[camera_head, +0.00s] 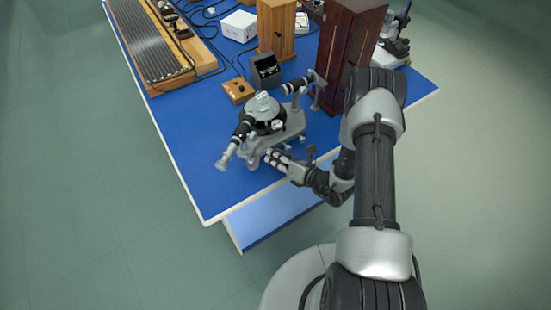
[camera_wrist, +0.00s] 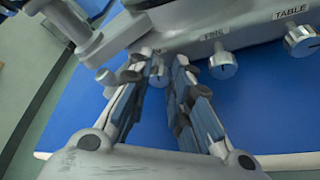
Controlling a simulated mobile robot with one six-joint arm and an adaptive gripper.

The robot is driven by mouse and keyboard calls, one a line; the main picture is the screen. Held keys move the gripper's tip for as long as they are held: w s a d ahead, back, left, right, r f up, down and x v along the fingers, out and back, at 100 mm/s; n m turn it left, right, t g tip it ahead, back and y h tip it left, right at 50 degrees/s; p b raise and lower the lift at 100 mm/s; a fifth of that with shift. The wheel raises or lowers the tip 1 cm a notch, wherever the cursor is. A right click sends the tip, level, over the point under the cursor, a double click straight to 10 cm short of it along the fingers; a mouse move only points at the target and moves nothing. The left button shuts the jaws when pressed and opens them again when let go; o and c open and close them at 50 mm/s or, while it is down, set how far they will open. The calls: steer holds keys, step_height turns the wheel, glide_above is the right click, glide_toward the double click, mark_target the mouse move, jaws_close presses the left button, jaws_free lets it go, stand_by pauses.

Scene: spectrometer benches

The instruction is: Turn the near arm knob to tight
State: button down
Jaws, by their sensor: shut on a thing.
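The spectrometer (camera_head: 266,118) is a grey instrument with a round black centre and black tubes, near the front edge of the blue bench. My gripper (camera_head: 272,158) reaches its near side low down. In the wrist view, my gripper (camera_wrist: 161,68) has its fingertips on either side of a small knob at the instrument's base and is shut on it. I take this to be the near arm knob; it is mostly hidden by the fingers, so its turn cannot be read. A silver knob (camera_wrist: 223,65) under a partly readable label sits just right of the fingers. Another knob (camera_wrist: 301,41) is labelled TABLE.
A small silver knob (camera_wrist: 105,77) shows left of the fingers. The blue bench top (camera_head: 185,130) is clear left of the spectrometer.

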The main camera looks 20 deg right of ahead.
steer(key=m+y+b, duration=0.1)
steer(key=m+b, duration=0.1)
steer(key=m, duration=0.1)
steer(key=shift+d+f+y, duration=0.15)
steer(key=shift+f+y, duration=0.2)
steer(key=shift+y, duration=0.05)
steer(key=shift+f+m+t+y+b, duration=0.1)
steer(key=shift+m+t+y+b, duration=0.35)
steer(key=shift+m, duration=0.45)
steer(key=shift+m+t+y+b, duration=0.15)
steer(key=shift+m+y+b, duration=0.1)
steer(key=shift+m+b, duration=0.5)
steer(key=shift+m, duration=0.25)
steer(key=c, duration=1.5)
jaws_free()
steer(key=shift+o, duration=0.2)
